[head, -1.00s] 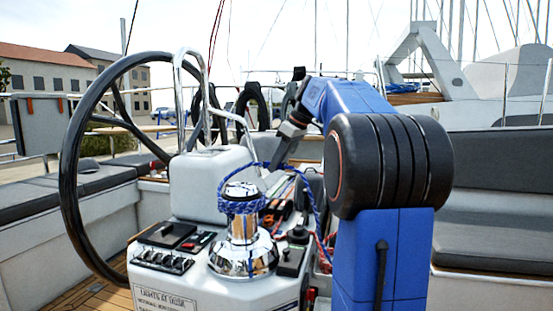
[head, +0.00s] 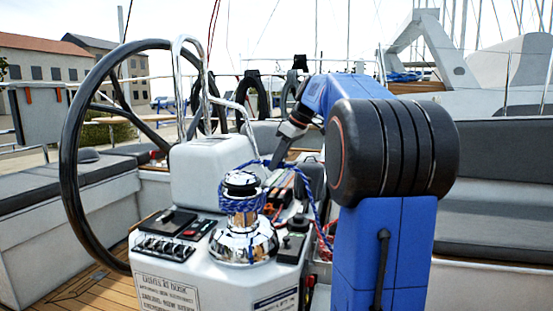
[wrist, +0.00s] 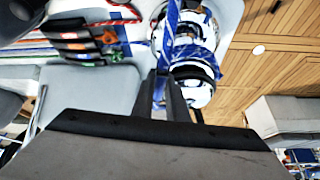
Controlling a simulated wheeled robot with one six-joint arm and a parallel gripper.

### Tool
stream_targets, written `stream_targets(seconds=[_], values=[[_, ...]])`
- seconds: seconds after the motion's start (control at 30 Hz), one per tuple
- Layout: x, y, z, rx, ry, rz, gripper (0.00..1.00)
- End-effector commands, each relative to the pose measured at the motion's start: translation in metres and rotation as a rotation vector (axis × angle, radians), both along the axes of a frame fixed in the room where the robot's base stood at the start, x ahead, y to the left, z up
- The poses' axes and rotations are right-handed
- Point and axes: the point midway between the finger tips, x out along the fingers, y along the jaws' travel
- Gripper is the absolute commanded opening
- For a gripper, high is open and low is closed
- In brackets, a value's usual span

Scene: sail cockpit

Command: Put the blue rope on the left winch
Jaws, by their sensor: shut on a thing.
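The chrome winch (head: 243,245) stands on the white console, and it also shows in the wrist view (wrist: 195,85). The blue rope (head: 240,204) is wound around the winch drum, below its dark top. From the drum the rope rises to my gripper (head: 275,162), then another length hangs down to the right. In the wrist view my gripper (wrist: 168,88) is shut on the blue rope (wrist: 171,35), beside the winch. In the head view my fingertips are small and partly hidden behind the rope and winch.
A black steering wheel (head: 68,160) and a bent chrome rail (head: 178,60) stand left of and behind the winch. A switch panel (head: 165,247) lies at the front left. Several clutch levers (wrist: 80,35) sit beside the winch. Grey cushioned benches (head: 490,240) flank the cockpit.

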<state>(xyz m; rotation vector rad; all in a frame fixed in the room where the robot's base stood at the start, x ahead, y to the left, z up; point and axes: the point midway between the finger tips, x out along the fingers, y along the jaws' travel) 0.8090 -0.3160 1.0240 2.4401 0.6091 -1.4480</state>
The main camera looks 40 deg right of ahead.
Motion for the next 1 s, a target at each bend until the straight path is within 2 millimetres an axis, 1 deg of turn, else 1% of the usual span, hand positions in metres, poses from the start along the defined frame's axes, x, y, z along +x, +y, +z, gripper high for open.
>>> stream_targets(seconds=[0.8,1.0], values=[[0.0,0.0,-0.053,0.0,0.0,0.001,0.0],[-0.001,0.0,-0.062,0.0,0.0,0.0,0.0]])
